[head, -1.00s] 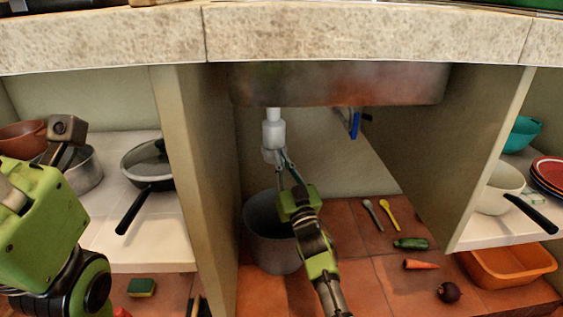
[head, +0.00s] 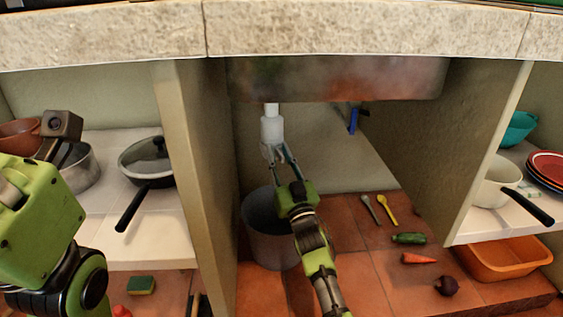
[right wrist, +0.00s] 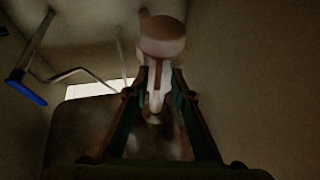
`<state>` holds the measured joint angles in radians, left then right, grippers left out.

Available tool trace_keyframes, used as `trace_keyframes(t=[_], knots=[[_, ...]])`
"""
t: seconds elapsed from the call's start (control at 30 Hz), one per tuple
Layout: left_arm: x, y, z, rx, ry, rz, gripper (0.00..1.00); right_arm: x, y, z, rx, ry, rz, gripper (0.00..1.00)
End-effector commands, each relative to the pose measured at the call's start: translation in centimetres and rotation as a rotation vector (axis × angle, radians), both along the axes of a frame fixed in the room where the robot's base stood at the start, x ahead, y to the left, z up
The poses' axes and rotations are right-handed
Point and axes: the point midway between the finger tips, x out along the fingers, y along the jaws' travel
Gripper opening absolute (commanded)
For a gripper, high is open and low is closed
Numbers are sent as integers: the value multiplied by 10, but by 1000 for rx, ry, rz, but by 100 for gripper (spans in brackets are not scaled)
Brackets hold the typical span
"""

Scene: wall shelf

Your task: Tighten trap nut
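The white trap (head: 271,130) hangs upright under the sink basin, and its lower end shows large in the right wrist view (right wrist: 163,45). The nut cannot be told apart clearly from the rest of the trap. My right gripper (head: 276,149) reaches up from below, with its fingertips at the trap's lower end. In the right wrist view its two fingers (right wrist: 160,85) stand on either side of a narrow white part. Whether they press on it is unclear. My left arm is at the left edge, with its gripper (head: 62,125) only partly shown and its fingertips unclear.
A grey pot (head: 268,240) stands below the trap. Cabinet walls (head: 195,165) flank the space on both sides. A blue-handled valve (head: 353,121) sits right of the trap. Spoons, vegetables and an orange tray (head: 500,262) lie on the floor at right.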

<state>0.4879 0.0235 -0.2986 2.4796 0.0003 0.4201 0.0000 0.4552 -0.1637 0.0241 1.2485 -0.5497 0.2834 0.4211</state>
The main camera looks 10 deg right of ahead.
Motion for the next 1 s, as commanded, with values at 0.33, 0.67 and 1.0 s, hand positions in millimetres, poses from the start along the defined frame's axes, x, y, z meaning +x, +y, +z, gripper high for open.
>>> trace_keyframes(t=[0.33, 0.67, 1.0], knots=[[0, 0, 0, -2, 0, -3, 22, -46, -7, -22, 0, 3, 0, 22], [0, 0, 0, -3, -1, -3, 22, -97, -13, -42, -1, 2, 1, 22], [-1, 0, 0, -3, -1, -3, 22, -108, -15, -45, 1, -1, 1, 22]])
